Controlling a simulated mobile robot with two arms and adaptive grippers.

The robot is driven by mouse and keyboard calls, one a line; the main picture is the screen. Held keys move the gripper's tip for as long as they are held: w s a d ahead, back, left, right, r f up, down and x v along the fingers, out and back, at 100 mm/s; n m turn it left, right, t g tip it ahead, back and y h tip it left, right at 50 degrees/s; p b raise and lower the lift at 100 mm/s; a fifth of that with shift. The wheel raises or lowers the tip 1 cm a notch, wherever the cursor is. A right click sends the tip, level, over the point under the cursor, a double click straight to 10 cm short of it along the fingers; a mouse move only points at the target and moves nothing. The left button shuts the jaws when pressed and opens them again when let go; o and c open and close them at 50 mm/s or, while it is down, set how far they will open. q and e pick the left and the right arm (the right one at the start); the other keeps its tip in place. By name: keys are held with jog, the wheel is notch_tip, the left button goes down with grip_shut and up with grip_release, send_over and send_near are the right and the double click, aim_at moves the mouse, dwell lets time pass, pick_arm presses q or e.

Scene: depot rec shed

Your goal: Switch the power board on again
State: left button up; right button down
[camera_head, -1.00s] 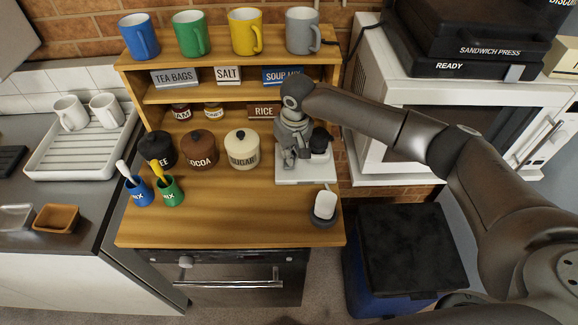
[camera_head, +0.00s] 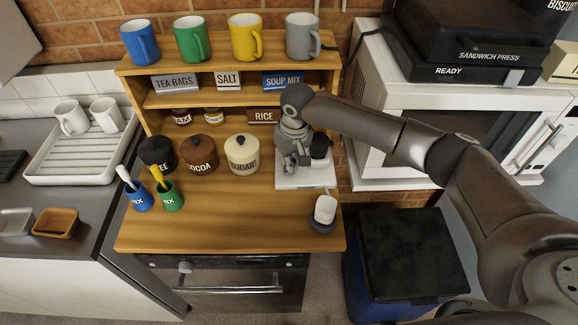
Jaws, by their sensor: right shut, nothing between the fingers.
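My right gripper (camera_head: 291,164) is shut and empty, pointing down at the right end of the wooden counter. It is just over or in front of a white-based appliance (camera_head: 312,180) with a dark top part; whether they touch I cannot tell. The gripper and wrist hide much of that spot. I cannot make out the power board or its switch for certain; it may be behind my right arm. My left gripper is out of view.
The wooden counter (camera_head: 235,224) holds a cocoa jar (camera_head: 200,157), a sugar jar (camera_head: 241,158) and a small white-topped item (camera_head: 324,210). Several mugs line the shelf above. A microwave (camera_head: 378,75) and a dark-lidded blue bin (camera_head: 412,255) stand right. The counter's front middle is clear.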

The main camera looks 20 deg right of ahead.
jog(key=shift+f, duration=1.05)
dwell(0.9)
notch_tip(320, 180, up, 7)
jog(key=p, duration=0.8)
jog(key=shift+r, duration=0.15)
dwell(0.4)
